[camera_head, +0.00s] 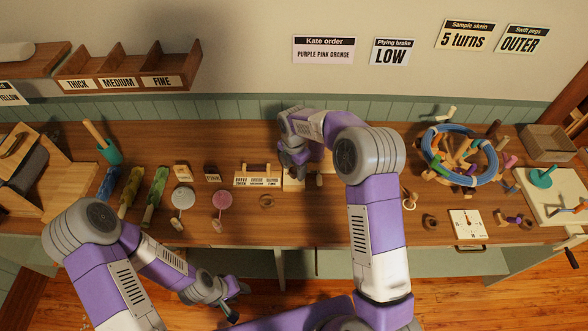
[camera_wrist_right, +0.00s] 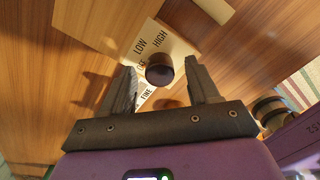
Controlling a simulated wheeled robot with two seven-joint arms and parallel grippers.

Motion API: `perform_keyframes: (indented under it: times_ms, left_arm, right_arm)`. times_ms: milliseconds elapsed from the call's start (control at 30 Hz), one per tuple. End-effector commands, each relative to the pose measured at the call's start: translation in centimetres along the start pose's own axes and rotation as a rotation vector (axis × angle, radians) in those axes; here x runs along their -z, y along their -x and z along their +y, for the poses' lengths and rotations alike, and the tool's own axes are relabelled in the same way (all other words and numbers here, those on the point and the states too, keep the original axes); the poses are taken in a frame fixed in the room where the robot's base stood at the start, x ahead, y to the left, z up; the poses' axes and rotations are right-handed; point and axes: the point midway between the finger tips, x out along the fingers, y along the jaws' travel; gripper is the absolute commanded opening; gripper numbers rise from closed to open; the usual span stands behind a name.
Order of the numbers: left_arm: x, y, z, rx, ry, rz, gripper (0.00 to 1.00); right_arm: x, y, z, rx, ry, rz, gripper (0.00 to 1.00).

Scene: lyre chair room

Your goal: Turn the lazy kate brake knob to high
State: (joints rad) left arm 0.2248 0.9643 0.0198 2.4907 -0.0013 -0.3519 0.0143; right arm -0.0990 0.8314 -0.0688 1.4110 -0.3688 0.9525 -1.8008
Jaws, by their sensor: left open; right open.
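The dark round brake knob (camera_wrist_right: 159,71) of the lazy kate shows in the right wrist view. It sits on a pale plate (camera_wrist_right: 176,48) lettered LOW, HIGH and, partly covered, OFF. I cannot tell which word the knob points to. My right gripper (camera_wrist_right: 160,66) is open, one finger on each side of the knob, with gaps visible on both sides. In the head view my right gripper (camera_head: 292,160) and arm hide most of the lazy kate and the knob. My left gripper (camera_head: 238,302) is open and empty, low in front of the table's front edge.
A wall card reads Plying brake LOW (camera_head: 392,52). Left of my right gripper are a lettered wooden stand (camera_head: 257,180), pink (camera_head: 222,200) and grey discs, and colored fiber rolls (camera_head: 131,187). A blue-ringed swift (camera_head: 458,153) stands to the right.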

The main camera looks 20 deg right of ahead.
Motion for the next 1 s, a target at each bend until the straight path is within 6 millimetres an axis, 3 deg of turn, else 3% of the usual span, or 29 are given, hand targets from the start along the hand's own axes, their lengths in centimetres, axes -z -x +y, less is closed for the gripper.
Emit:
perform_keyframes:
  times_ms: [300, 667, 1000]
  left_arm:
    - [0.01, -0.05, -0.01, 0.000, 0.000, 0.000, 0.43]
    - [0.00, -0.05, -0.02, 0.000, 0.000, 0.000, 0.43]
    - [-0.01, 0.15, 0.06, 0.000, 0.000, 0.000, 0.43]
  right_arm:
    - [-0.02, -0.37, -0.01, 0.000, 0.000, 0.000, 0.60]
    - [-0.01, -0.35, 0.00, 0.000, 0.000, 0.000, 0.05]
    - [-0.01, -0.31, 0.00, 0.000, -0.051, 0.000, 0.04]
